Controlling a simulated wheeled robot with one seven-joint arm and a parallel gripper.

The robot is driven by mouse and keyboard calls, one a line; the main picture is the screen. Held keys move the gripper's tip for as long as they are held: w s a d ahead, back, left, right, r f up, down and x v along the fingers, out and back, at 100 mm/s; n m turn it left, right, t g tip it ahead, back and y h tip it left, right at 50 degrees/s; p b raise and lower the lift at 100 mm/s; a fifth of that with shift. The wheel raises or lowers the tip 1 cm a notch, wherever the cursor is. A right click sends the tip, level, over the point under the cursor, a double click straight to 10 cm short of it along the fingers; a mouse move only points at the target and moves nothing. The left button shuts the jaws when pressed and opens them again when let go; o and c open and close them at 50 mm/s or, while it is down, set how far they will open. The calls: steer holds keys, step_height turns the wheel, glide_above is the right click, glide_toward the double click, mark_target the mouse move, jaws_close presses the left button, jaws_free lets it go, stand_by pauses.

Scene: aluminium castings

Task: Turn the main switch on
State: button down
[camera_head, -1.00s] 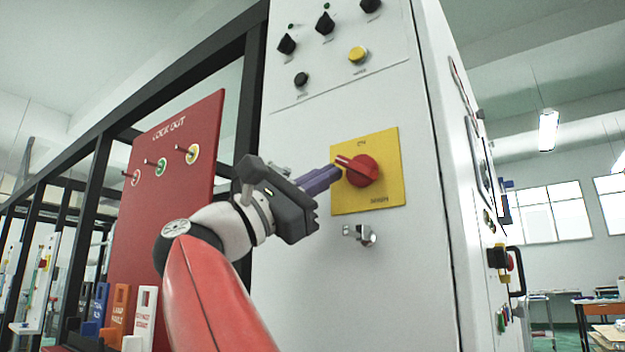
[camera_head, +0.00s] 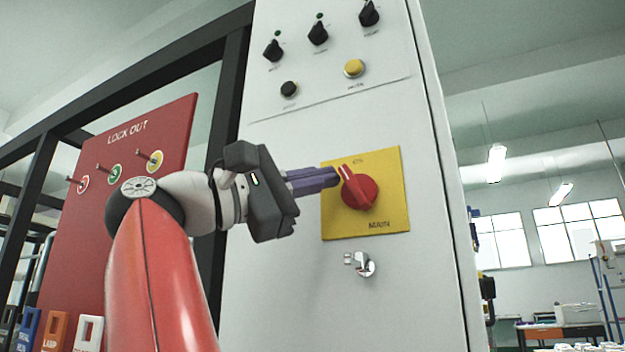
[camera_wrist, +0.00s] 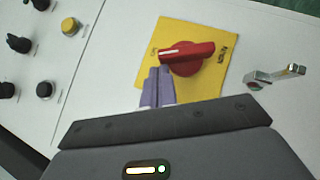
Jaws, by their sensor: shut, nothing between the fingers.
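The main switch (camera_head: 361,190) is a red rotary knob on a yellow plate (camera_head: 393,221) marked MAIN, on the front of a white cabinet. In the head view its handle, with a white line, points up and slightly left. The knob also shows in the wrist view (camera_wrist: 188,58), just beyond the fingertips. My gripper (camera_head: 336,177) has purple fingers, shut with nothing between them. The fingertips are at the left side of the knob's handle, over the plate's left edge. I cannot tell whether they touch the knob.
A metal latch (camera_head: 362,264) sticks out below the plate. Black knobs (camera_head: 318,33) and a yellow button (camera_head: 354,68) are higher on the cabinet (camera_head: 290,215). A red LOCK OUT board (camera_head: 125,195) with pegs stands at left. Free air lies right of the cabinet.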

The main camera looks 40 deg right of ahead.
steer(key=shift+s+d+r+p, duration=0.1)
steer(key=shift+s+r+p, duration=0.25)
steer(key=shift+r, duration=0.4)
steer(key=shift+s+r, duration=0.1)
steer(key=shift+r, duration=0.05)
stand_by(0.8)
